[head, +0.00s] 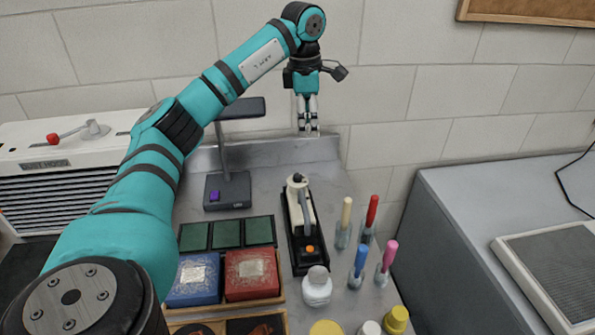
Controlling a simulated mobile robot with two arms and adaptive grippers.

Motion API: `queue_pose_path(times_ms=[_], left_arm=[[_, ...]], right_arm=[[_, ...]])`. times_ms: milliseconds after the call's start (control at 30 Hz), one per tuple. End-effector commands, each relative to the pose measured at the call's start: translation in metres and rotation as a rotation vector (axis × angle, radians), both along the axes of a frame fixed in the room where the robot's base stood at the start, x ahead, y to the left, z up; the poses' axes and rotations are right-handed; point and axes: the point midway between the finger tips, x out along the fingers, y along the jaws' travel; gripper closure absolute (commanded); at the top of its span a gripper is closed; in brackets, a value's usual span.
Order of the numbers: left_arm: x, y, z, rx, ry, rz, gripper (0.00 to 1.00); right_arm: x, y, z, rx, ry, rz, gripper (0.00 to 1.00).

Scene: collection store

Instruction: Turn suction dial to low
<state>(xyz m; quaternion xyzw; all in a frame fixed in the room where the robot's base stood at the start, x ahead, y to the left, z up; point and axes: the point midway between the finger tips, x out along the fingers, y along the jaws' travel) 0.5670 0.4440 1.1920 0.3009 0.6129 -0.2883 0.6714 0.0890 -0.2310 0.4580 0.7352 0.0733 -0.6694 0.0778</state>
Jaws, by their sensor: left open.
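A white unit (75,135) with a slatted dark front stands at the left; its label looks like "DUST HOOD". On its top sits a pale pivoting handle (92,129) with a red knob (53,139) at its left end. I take this handle to be the suction dial; no setting marks can be read. My left gripper (308,130) is open and empty, pointing down near the back wall, well to the right of the handle and apart from it. My left arm crosses in front of the unit's right side. My right gripper is not in view.
A dark stand (228,190) with a purple button and a black-and-white device (300,225) stand mid-counter. In front are blue (193,278) and red (251,274) boxes, a white jar (317,287) and several colored-handled tools. A grey cabinet (480,230) stands right.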

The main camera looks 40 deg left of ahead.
Motion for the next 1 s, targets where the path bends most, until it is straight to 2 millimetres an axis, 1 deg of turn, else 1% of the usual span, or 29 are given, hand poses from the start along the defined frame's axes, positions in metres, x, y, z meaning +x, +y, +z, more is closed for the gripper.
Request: queue_pose_path(times_ms=[33, 100, 167, 267, 367, 800, 900, 1000], left_arm=[[-0.007, 0.012, 0.005, 0.025, 0.02, 0.021, 0.53], [-0.013, 0.021, 0.007, 0.046, 0.041, 0.036, 0.53], [-0.015, 0.024, 0.004, 0.051, 0.049, 0.04, 0.53], [-0.015, 0.024, -0.009, 0.053, 0.053, 0.04, 0.53], [-0.014, 0.025, -0.027, 0.052, 0.052, 0.039, 0.53], [-0.01, 0.026, -0.121, 0.049, 0.051, 0.038, 0.53], [-0.01, 0.027, -0.138, 0.049, 0.051, 0.038, 0.53], [-0.009, 0.027, -0.151, 0.048, 0.049, 0.038, 0.53]], right_arm=[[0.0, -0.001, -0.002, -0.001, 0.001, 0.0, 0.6], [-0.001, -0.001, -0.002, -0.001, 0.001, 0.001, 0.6], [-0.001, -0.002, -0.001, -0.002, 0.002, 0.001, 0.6], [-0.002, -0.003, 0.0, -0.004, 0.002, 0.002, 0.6], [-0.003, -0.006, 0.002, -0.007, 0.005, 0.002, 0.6], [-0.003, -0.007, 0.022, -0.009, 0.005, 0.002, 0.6], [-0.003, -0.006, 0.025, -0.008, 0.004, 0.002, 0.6], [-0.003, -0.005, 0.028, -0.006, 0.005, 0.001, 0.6]])
